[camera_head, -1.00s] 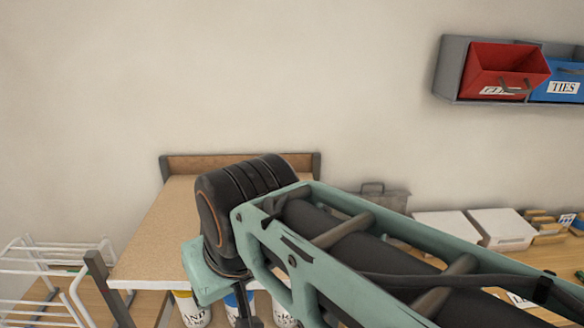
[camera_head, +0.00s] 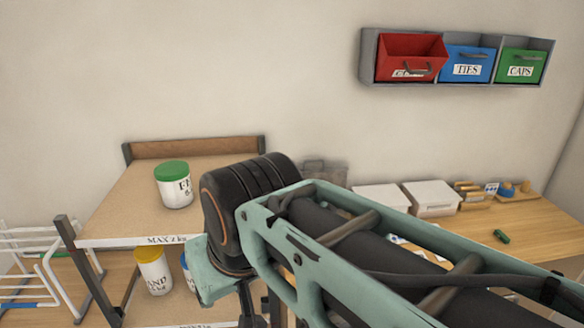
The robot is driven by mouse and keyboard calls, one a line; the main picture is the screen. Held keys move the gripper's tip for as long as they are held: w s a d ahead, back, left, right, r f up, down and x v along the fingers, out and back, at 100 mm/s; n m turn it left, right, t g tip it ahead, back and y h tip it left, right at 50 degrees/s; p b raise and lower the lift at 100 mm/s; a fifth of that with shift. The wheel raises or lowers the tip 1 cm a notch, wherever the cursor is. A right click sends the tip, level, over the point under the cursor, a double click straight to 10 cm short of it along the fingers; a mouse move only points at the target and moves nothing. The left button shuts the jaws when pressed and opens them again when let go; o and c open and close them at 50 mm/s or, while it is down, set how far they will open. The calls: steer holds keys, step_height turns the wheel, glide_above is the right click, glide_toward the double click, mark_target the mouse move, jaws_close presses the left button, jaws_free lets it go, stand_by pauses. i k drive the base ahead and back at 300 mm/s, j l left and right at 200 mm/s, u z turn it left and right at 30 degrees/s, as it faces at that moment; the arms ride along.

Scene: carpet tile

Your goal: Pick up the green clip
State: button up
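A small green object (camera_head: 501,236), which looks like the green clip, lies on the wooden table (camera_head: 540,235) at the right. My arm reaches across the lower middle of the picture, with its dark joint in front of the shelf. Only a dark part of what seems to be my gripper (camera_head: 258,308) shows below that joint, at the bottom edge. It is well to the left of the green clip. Its fingertips are hidden or out of frame.
A shelf unit (camera_head: 120,215) at the left holds a green-lidded tub (camera_head: 173,186) on top and a yellow-lidded tub (camera_head: 153,272) below. White boxes (camera_head: 432,198) stand at the table's back. Red (camera_head: 408,58), blue (camera_head: 466,66) and green (camera_head: 521,68) bins hang on the wall.

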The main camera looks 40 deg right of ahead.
mark_target(500, 235)
steer(key=z, duration=2.55)
steer(key=i+j+z, duration=0.4)
steer(key=i+l+u, duration=0.1)
steer(key=i+l, duration=0.4)
steer(key=i+l+u, duration=0.1)
steer(key=l, duration=0.25)
steer(key=i+l, duration=0.15)
steer(key=l, duration=0.25)
steer(key=u, duration=0.05)
